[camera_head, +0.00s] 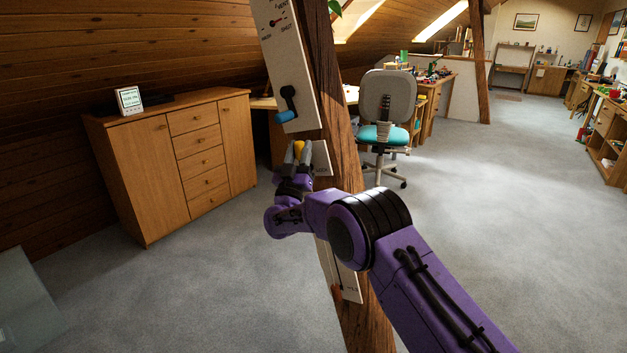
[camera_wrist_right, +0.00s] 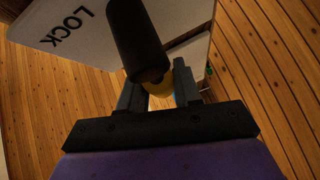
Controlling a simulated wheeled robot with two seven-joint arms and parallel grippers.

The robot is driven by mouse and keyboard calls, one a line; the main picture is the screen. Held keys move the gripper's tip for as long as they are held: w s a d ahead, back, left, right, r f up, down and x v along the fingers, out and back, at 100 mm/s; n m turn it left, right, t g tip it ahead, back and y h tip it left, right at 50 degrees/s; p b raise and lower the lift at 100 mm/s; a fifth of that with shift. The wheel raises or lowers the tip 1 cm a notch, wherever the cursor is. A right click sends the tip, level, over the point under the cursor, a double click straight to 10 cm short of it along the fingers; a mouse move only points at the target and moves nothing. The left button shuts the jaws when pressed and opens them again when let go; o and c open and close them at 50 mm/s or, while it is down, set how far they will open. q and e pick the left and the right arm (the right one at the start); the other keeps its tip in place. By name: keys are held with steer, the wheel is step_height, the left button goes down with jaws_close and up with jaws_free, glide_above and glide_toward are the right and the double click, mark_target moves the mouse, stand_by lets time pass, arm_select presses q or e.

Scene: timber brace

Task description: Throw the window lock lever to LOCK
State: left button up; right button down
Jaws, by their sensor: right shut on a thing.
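The window lock lever shows a yellow grip (camera_head: 299,148) in front of a small white plate (camera_head: 321,158) on the timber post. My right gripper (camera_head: 301,155) is at that plate, with its fingers on both sides of the yellow grip. In the right wrist view the yellow grip (camera_wrist_right: 158,90) shows between the fingers (camera_wrist_right: 158,88), partly hidden by a black cylindrical part (camera_wrist_right: 138,40). The word LOCK (camera_wrist_right: 68,27) is on the white plate at the upper left of that view. My left gripper is not in view.
The timber post (camera_head: 345,125) carries a white panel (camera_head: 288,60) above with a black, blue-gripped lever (camera_head: 288,103), and another panel (camera_head: 348,283) below. A wooden cabinet (camera_head: 165,160) stands left, an office chair (camera_head: 384,120) behind. Carpet on the right is clear.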

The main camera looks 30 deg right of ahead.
steer(key=m+g+h+b, duration=0.1)
steer(key=m, duration=0.1)
steer(key=s+m+g+h+b, duration=0.1)
steer(key=m+h+b, duration=0.1)
steer(key=m+g+h+b, duration=0.1)
steer(key=m+g+b, duration=0.1)
steer(key=shift+s+d+f+m, duration=0.25)
steer(key=shift+d+f+m, duration=0.05)
steer(key=shift+f, duration=0.1)
arm_select(q)
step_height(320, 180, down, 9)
steer(key=b, duration=0.2)
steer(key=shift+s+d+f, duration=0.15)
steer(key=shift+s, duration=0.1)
arm_select(e)
steer(key=shift+s+d+r+m+g+h, duration=0.1)
steer(key=shift+s+m+g+h, duration=0.1)
steer(key=shift+m+g+h, duration=0.65)
steer(key=shift+s+d+r+m+g+h, duration=0.1)
steer(key=shift+s+m+g+h, duration=0.2)
steer(key=shift+m+g, duration=1)
steer(key=shift+w, duration=0.1)
steer(key=c, duration=1.1)
jaws_free()
steer(key=shift+c, duration=0.2)
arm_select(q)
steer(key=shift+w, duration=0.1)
arm_select(e)
steer(key=shift+d, duration=0.1)
